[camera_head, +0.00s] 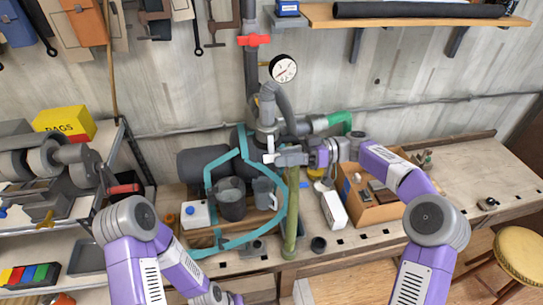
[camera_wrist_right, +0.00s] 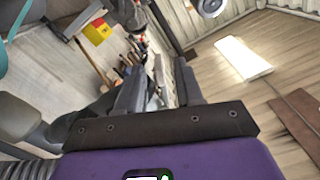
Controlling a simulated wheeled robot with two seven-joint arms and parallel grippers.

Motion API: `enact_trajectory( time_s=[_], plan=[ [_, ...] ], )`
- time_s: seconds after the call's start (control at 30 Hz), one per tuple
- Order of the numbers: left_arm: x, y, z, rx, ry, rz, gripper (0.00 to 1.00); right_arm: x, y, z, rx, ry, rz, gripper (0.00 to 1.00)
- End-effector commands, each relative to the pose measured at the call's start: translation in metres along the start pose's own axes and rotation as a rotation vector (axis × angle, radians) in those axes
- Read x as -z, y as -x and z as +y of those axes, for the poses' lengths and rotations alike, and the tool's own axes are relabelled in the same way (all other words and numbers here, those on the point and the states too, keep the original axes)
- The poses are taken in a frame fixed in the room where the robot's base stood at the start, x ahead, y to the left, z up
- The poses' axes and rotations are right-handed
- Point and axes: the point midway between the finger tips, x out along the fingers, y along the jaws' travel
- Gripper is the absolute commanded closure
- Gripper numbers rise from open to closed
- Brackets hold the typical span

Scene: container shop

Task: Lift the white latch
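The white latch (camera_head: 270,144) is a small, narrow upright piece on the grey pump fitting, below the hose and pressure gauge in the head view. My right gripper (camera_head: 278,159) reaches in from the right, its grey fingers pointing left at the latch's lower end. In the right wrist view the two fingers (camera_wrist_right: 160,82) stand apart, with a thin pale piece (camera_wrist_right: 154,98) showing between them. It may be the latch; contact cannot be told. My left arm is low at the left, and its gripper is outside the picture.
A teal pipe frame (camera_head: 213,252) surrounds a dark bucket (camera_head: 231,205) and a grey jug (camera_head: 264,193). A green post (camera_head: 291,225) stands just below my right gripper. A cardboard box (camera_head: 372,213) and a white carton (camera_head: 334,210) are to the right. The bench's right end is mostly clear.

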Motion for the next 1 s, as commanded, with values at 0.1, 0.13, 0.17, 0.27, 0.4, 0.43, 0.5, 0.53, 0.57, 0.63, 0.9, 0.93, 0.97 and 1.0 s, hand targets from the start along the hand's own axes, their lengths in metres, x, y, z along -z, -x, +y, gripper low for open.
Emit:
enact_trajectory(
  time_s=[0.1,0.13,0.17,0.27,0.4,0.43,0.5,0.53,0.57,0.63,0.9,0.93,0.97,1.0],
  plan=[
    [0.000,0.004,0.002,0.000,0.000,0.000,0.57,0.001,-0.018,-0.001,0.002,-0.001,-0.001,0.64],
    [0.000,0.005,0.002,0.000,0.000,0.000,0.57,0.001,-0.021,-0.001,0.002,-0.002,-0.001,0.64],
    [0.000,0.006,0.002,0.000,0.000,0.000,0.57,0.001,-0.024,-0.001,0.001,-0.002,-0.001,0.64],
    [0.000,0.006,0.002,0.000,0.000,0.000,0.57,0.000,-0.030,0.000,-0.001,-0.003,-0.001,0.64],
    [0.000,0.006,0.003,0.000,0.000,0.000,0.57,-0.001,-0.033,0.000,-0.002,-0.003,-0.001,0.64],
    [0.000,0.006,0.003,0.000,0.000,0.000,0.57,-0.001,-0.033,0.000,-0.002,-0.003,-0.001,0.64],
    [0.000,0.006,0.002,0.000,0.000,0.000,0.57,-0.001,-0.033,0.001,-0.002,-0.003,-0.001,0.64],
    [0.000,0.006,0.002,0.000,0.000,0.000,0.57,-0.001,-0.033,0.001,-0.002,-0.003,-0.001,0.64],
    [0.000,0.006,0.002,0.000,0.000,0.000,0.57,-0.001,-0.033,0.001,-0.002,-0.003,-0.001,0.64],
    [0.000,0.006,0.002,0.000,0.000,0.000,0.57,-0.001,-0.033,0.000,-0.002,-0.003,-0.001,0.75],
    [0.000,0.006,0.002,0.000,0.000,0.000,0.57,-0.001,-0.033,0.000,-0.002,-0.003,-0.001,1.00],
    [0.000,0.006,0.002,0.000,0.000,0.000,0.57,-0.001,-0.033,0.000,-0.002,-0.003,-0.001,1.00],
    [0.000,0.006,0.002,0.000,0.000,0.000,0.57,-0.001,-0.033,0.000,-0.002,-0.004,-0.001,1.00],
    [0.000,0.006,0.002,0.000,0.000,0.000,0.57,-0.001,-0.033,0.000,-0.002,-0.005,-0.001,1.00]
  ],
)
